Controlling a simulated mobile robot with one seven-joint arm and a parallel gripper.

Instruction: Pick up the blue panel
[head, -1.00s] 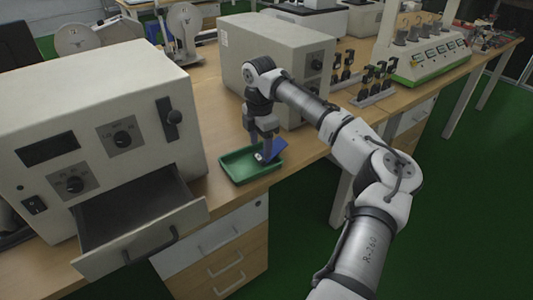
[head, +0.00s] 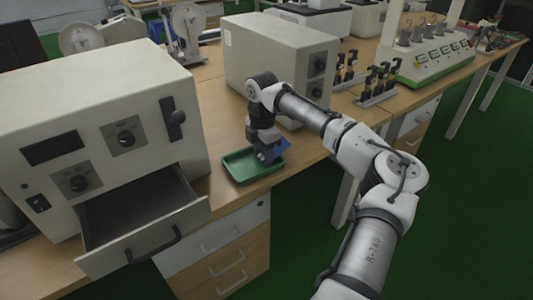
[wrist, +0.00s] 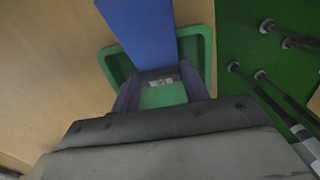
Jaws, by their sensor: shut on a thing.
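The blue panel (head: 280,149) is at the tip of my gripper (head: 264,156), above the right part of a green tray (head: 238,177). In the wrist view the flat blue panel (wrist: 143,30) extends away from my gripper (wrist: 161,95), beyond the tray's far rim. My gripper is shut on the panel's near end. A small pale item shows between the fingers in the wrist view; I cannot tell what it is. The green tray (wrist: 206,45) lies below on the wooden bench.
A white machine (head: 95,130) with an open metal drawer (head: 140,222) stands left of the tray. Another boxy machine (head: 262,60) stands behind my gripper. Black clamp stands (head: 375,83) are further right. The bench's front edge is close to the tray.

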